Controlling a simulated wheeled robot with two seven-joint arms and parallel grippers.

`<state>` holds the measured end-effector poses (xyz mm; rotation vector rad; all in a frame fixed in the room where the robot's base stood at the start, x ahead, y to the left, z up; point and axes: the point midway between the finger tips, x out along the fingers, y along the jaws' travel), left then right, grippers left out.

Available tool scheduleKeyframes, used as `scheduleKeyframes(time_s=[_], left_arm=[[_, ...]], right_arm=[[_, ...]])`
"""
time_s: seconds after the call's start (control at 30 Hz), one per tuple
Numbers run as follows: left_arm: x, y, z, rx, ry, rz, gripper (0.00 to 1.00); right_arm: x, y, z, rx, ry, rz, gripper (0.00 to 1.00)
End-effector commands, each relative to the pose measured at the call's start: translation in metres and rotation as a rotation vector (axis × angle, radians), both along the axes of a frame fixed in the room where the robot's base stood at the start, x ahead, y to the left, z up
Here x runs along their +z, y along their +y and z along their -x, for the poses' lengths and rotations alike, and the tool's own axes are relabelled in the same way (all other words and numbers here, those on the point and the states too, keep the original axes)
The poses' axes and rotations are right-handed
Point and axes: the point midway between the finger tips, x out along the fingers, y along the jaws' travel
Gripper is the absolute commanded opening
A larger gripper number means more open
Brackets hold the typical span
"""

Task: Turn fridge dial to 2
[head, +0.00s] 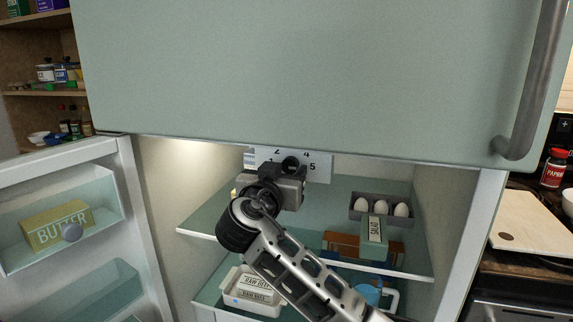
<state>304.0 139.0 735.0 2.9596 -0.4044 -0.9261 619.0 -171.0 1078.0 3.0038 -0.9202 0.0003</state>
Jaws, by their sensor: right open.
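The fridge dial (291,163) is a small dark knob on a pale panel (319,167) at the top of the open fridge compartment. The numbers 2, 4 and 5 show on the panel; the rest of its face is partly hidden by my gripper, and I cannot tell where the dial points. My right gripper (284,172) is open, just below and in front of the dial, with its fingers around or close beside the knob; contact is unclear. My left gripper is not in view.
The fridge door (140,200) stands open at left with a butter box (59,225) in it. The closed upper door (300,70) overhangs the dial. Glass shelves below hold an egg tray (366,212), boxes and a white raw beef container (238,296). A counter with a cutting board (527,222) is at right.

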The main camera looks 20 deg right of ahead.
Motion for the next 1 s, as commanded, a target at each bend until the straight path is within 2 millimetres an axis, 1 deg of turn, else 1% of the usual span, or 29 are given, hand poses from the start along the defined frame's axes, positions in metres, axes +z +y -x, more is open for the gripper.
scheduleKeyframes(time_s=[0.1,0.2,0.47,0.5,0.57,0.6,0.63,0.67,1.0], left_arm=[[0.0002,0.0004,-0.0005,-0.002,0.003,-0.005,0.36],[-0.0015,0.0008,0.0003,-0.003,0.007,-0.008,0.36],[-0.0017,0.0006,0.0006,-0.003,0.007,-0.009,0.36],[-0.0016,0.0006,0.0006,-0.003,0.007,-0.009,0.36],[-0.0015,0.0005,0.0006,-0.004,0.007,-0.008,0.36],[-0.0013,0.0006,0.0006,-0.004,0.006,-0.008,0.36],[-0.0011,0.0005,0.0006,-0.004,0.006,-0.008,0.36],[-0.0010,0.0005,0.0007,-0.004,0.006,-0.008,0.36],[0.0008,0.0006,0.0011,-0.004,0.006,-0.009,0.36]], right_arm=[[0.0008,-0.0071,-0.0102,-0.001,0.001,0.001,0.53],[0.0003,-0.0095,-0.0141,0.000,0.001,0.001,0.53],[-0.0001,-0.0103,-0.0152,0.001,0.000,0.000,0.53],[-0.0001,-0.0102,-0.0151,0.000,0.000,0.000,0.50],[-0.0002,-0.0102,-0.0151,0.000,0.000,0.000,0.33],[-0.0002,-0.0101,-0.0150,0.000,0.000,0.000,0.22],[-0.0002,-0.0101,-0.0150,0.000,0.000,0.000,0.14],[-0.0002,-0.0101,-0.0150,0.000,0.000,0.000,0.09],[-0.0005,-0.0099,-0.0148,0.000,0.022,0.029,0.09]])
